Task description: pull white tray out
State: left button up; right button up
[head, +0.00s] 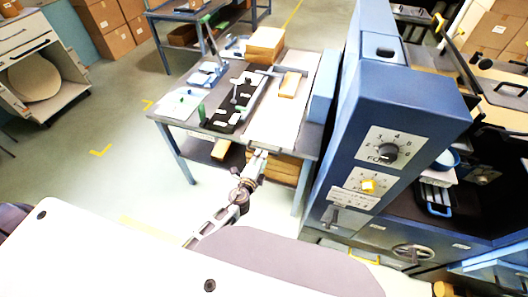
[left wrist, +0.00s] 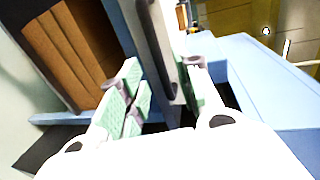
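The white tray (head: 272,128) lies on the right part of the grey-topped workbench, its near end toward me. A small tan box (head: 289,85) sits on it. My left gripper (head: 259,158) is at the near end of the tray. In the left wrist view the left gripper (left wrist: 166,92) has its green-padded fingers apart, one on each side of a pale panel with a dark handle (left wrist: 160,45). A gap shows between the left pad and the handle; contact on the right side is unclear. My right gripper is not in view.
The workbench (head: 224,134) also holds a black tool tray (head: 229,117), a green bottle (head: 202,113) and stacked tan boxes (head: 264,42). A blue control cabinet (head: 398,105) stands close on the right. Open floor (head: 110,120) lies to the left.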

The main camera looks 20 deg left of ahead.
pick_arm(q)
jog(key=shift+x, duration=2.65)
grip_shut()
